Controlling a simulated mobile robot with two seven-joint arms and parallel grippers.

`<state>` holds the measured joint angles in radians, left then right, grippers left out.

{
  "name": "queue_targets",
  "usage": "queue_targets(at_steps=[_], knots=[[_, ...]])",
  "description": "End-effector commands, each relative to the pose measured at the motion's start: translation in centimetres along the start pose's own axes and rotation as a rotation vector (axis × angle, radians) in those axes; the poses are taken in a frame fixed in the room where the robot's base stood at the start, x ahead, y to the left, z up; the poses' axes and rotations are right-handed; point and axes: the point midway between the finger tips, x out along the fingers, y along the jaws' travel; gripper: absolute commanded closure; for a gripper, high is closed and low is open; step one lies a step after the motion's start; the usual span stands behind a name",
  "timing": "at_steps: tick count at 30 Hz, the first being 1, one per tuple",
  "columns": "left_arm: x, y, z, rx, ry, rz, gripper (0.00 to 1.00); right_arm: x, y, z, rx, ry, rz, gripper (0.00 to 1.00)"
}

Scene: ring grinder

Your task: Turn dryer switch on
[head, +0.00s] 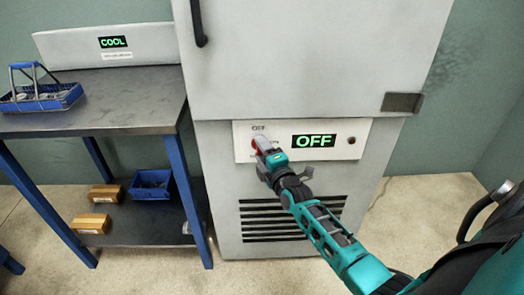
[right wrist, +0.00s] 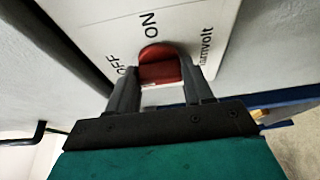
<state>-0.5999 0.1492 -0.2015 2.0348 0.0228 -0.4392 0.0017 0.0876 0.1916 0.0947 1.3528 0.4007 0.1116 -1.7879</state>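The dryer (head: 305,50) is a tall grey-white cabinet with a white control panel (head: 360,130) on its front. The panel's display (head: 314,140) reads OFF in green. The red switch (head: 257,143) is at the panel's left, partly hidden by my right gripper (head: 266,152). In the right wrist view the red switch (right wrist: 160,66) lies between the two fingers, with ON and OFF printed beside it. The right gripper (right wrist: 162,82) is open around it, with a gap showing beside the fingers. I cannot tell whether they touch it. My left gripper is not in view.
A metal table (head: 120,100) with blue legs stands left of the dryer, holding a blue basket (head: 42,98). A blue bin (head: 151,184) and wooden blocks are on its lower shelf. A dark latch (head: 402,102) juts out above the panel. The floor at right is clear.

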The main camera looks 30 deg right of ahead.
Motion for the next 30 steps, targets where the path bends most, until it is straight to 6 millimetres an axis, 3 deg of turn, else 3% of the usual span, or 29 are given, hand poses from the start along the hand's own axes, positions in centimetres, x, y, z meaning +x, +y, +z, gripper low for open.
queue_targets(at_steps=[9,20,30], knots=[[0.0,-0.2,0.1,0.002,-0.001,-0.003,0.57,0.0,0.0,0.0,0.0,0.0,0.0,0.79],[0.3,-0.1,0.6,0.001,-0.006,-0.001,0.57,0.0,-0.2,0.0,0.067,0.001,0.028,0.79],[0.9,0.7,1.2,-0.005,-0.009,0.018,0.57,0.0,-0.5,-0.1,0.312,0.001,0.13,0.79]])
